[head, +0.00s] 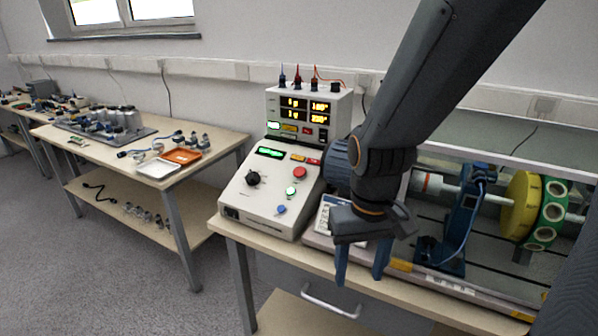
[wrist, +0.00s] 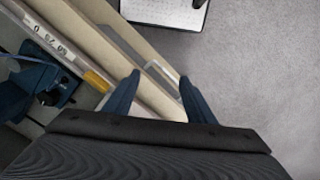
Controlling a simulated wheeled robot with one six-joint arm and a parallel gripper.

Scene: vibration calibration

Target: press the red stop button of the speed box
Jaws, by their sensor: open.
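The speed box (head: 262,212) is a pale sloped console on the bench, left of my arm in the head view. Its red stop button (head: 299,172) is a round red knob on the upper right of the sloped panel, in plain view. A green lit button (head: 291,191), a blue button (head: 281,209) and a black knob (head: 253,178) are on the same panel. My gripper (head: 361,280) is open and empty, pointing down in front of the bench's front edge, right of and lower than the box. In the wrist view my gripper (wrist: 158,85) shows both fingers apart; the button is not in that view.
A display unit (head: 304,108) with lit readouts stands behind the box. Right of my arm is a rig with a yellow disc (head: 522,205) and a blue stand (head: 462,220). A drawer handle (head: 331,302) is under the bench edge. Another table (head: 222,137) stands left; floor between is clear.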

